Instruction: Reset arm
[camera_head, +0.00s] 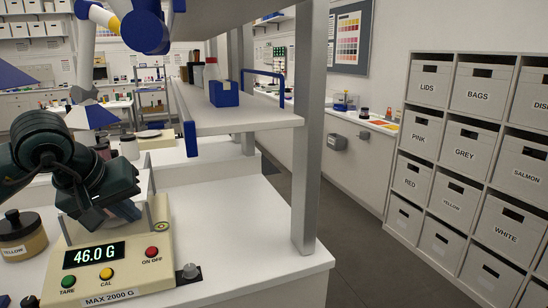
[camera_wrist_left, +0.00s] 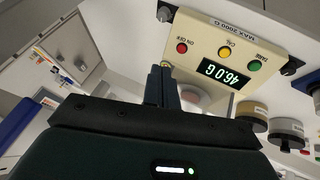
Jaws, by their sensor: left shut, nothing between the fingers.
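My left gripper (camera_head: 124,211) comes in from the left in the head view, over the back part of a cream scale (camera_head: 120,262). Its two fingers (camera_wrist_left: 162,86) show pressed together in the left wrist view, with nothing between them. The scale's display reads 46.0 G, and the scale also shows in the left wrist view (camera_wrist_left: 215,45). The gripper hides much of the scale's pan. A pale round thing shows partly behind the fingers in the left wrist view; I cannot tell what it is. My right gripper is not in view.
A jar labelled yellow (camera_head: 22,240) stands left of the scale. The bench (camera_head: 260,240) is clear right of the scale. Labelled bins (camera_head: 480,90) fill a right-hand rack.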

